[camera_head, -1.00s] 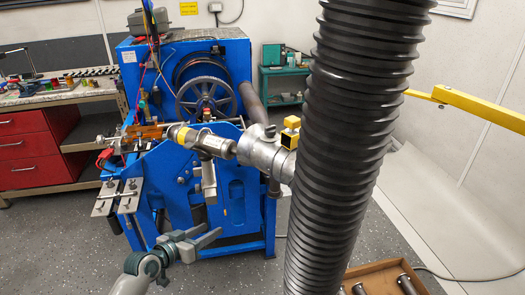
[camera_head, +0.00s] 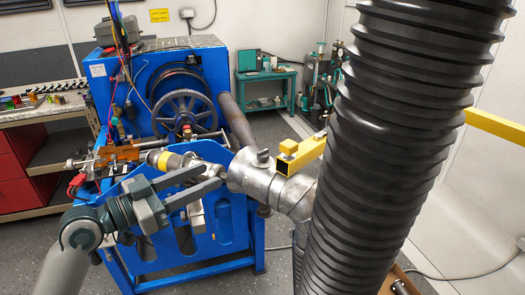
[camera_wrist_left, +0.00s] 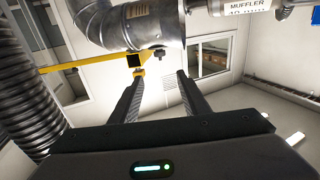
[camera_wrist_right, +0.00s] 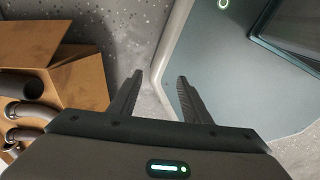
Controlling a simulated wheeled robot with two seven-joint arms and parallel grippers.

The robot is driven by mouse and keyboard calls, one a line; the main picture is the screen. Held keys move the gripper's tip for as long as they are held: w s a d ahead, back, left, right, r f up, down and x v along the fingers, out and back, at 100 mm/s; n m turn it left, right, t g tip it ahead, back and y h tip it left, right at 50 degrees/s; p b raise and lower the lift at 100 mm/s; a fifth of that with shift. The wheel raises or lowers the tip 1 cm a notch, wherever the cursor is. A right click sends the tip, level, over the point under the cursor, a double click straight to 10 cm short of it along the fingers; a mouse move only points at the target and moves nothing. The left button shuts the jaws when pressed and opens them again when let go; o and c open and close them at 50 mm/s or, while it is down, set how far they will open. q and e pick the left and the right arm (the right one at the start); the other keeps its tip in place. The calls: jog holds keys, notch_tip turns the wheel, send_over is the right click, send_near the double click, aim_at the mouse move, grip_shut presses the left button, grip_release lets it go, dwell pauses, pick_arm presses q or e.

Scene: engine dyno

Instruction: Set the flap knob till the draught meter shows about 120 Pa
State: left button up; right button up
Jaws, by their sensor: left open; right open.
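The flap knob (camera_head: 263,157) is a small dark grey piece on top of the silver metal duct (camera_head: 250,178). In the left wrist view a dark knob (camera_wrist_left: 160,54) shows on the underside of the duct (camera_wrist_left: 105,22); I cannot tell if it is the same knob. My left gripper (camera_head: 220,179) is open and empty, left of the duct and apart from it. In its wrist view its fingertips (camera_wrist_left: 161,78) point towards the duct area. My right gripper (camera_wrist_right: 160,80) is open and empty, seen only in its wrist view. I cannot make out the draught meter or any reading.
A thick black ribbed hose (camera_head: 385,150) fills the right of the head view, hiding part of the duct. A yellow boom (camera_head: 303,156) ends behind the duct. The blue dyno rig (camera_head: 215,70) stands behind my left gripper. A cardboard box (camera_wrist_right: 80,75) with pipes is near my right gripper.

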aim_at(258, 153)
pick_arm(q)
jog(key=p+x, duration=0.7)
jog(key=x, duration=0.9)
jog(key=shift+r, duration=0.15)
jog(key=shift+w+d+p, duration=0.35)
jog(key=shift+w+d, duration=0.1)
jog(key=shift+d, duration=0.05)
pick_arm(e)
notch_tip(258, 153, up, 8)
jog(key=shift+w, duration=0.45)
jog(key=shift+f, duration=0.15)
